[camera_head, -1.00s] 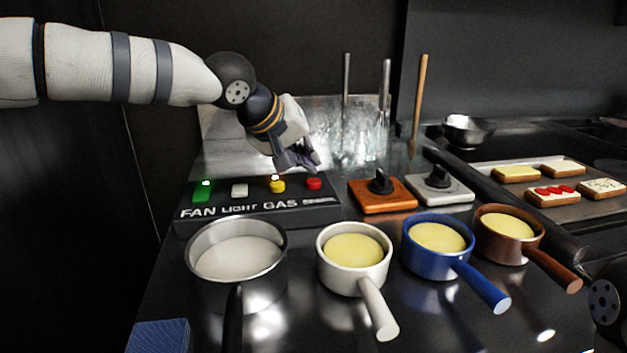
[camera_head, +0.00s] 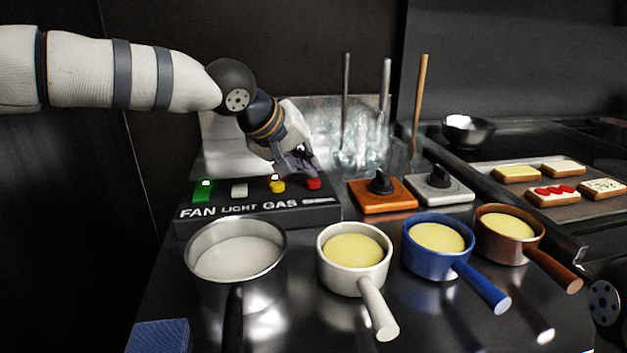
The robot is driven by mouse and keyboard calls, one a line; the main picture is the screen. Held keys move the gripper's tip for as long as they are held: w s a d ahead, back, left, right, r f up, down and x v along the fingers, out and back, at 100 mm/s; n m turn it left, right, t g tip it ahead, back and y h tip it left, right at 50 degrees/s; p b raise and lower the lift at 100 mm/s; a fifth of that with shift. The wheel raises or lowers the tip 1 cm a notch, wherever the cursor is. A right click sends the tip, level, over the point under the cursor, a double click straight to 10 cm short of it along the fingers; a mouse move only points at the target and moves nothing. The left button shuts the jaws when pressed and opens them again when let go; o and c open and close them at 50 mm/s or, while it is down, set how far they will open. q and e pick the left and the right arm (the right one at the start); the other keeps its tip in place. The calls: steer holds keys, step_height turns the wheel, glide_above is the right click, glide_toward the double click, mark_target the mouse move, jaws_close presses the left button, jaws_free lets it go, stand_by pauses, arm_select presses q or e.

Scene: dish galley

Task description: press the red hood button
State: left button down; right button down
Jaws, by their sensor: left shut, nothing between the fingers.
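The red button (camera_head: 314,184) sits at the right end of the row on the dark control box (camera_head: 258,214), which is lettered FAN, LIGHT, GAS. To its left are a yellow button (camera_head: 277,186), a white button (camera_head: 239,190) and a green button (camera_head: 203,190). My left gripper (camera_head: 312,172) is shut and empty, its fingertips pointing down just over the red button. I cannot tell whether they touch it. My right gripper does not show.
In front of the box stand a steel pot (camera_head: 236,290), a cream pan (camera_head: 345,288), a blue pan (camera_head: 433,264) and a brown pan (camera_head: 490,249). An orange knob block (camera_head: 383,203) and a grey knob block (camera_head: 452,195) lie right of the box. Upright utensils stand behind.

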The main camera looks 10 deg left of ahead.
mark_target(309, 179)
arm_select(q)
steer(key=shift+f, duration=0.5)
stand_by(0.3)
stand_by(0.4)
steer(key=shift+r, duration=0.9)
steer(key=shift+r, duration=2.55)
